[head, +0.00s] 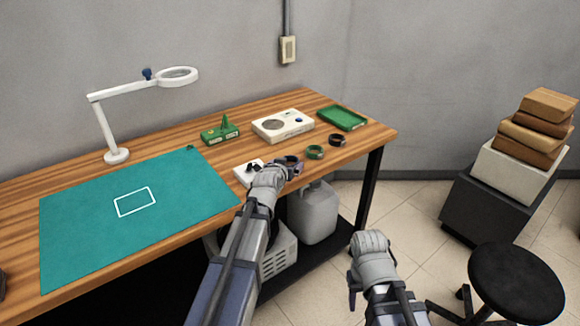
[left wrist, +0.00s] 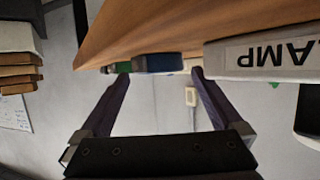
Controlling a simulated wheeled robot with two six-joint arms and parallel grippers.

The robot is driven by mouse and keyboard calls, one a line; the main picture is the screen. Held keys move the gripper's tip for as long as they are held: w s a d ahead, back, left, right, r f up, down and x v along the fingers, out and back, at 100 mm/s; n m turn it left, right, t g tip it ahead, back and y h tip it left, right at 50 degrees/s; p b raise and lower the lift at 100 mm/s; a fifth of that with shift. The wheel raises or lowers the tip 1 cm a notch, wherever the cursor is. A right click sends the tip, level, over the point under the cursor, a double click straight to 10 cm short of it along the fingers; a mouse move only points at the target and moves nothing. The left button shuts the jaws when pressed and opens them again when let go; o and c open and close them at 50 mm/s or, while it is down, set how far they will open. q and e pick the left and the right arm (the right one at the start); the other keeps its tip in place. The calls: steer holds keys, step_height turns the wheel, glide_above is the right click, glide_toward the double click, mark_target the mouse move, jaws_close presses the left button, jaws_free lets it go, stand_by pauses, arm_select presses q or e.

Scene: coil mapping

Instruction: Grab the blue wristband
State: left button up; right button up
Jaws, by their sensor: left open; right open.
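The blue wristband (head: 292,158) lies on the wooden table near its front edge, partly hidden by my left gripper (head: 285,167). In the left wrist view the blue wristband (left wrist: 159,62) shows between and just beyond the tips of my open, empty left gripper (left wrist: 161,72). I cannot tell whether the fingers touch it. A green wristband (head: 315,153) and a black one (head: 338,140) lie farther right; a green edge (left wrist: 123,67) shows beside the blue one in the wrist view. My right gripper (head: 368,243) is open in front of the table, its fingertips mostly hidden.
A white block with a label (left wrist: 262,56) is close beside my left gripper. A white device (head: 283,125), a green tray (head: 342,117) and a green holder (head: 220,132) stand behind. A teal mat (head: 90,225) and magnifier lamp (head: 115,156) are left. A stool (head: 515,284) stands right.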

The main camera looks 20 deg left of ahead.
mark_target(292, 160)
arm_select(q)
steer(key=x, duration=0.3)
steer(key=shift+f+b, duration=0.1)
steer(key=shift+b, duration=0.25)
arm_select(e)
steer(key=shift+f, duration=0.65)
arm_select(q)
steer(key=c, duration=1.2)
steer(key=shift+o, duration=0.2)
arm_select(e)
steer(key=shift+r, duration=0.1)
arm_select(q)
step_height(292, 160, up, 10)
steer(key=p, duration=1)
arm_select(e)
step_height(292, 160, up, 10)
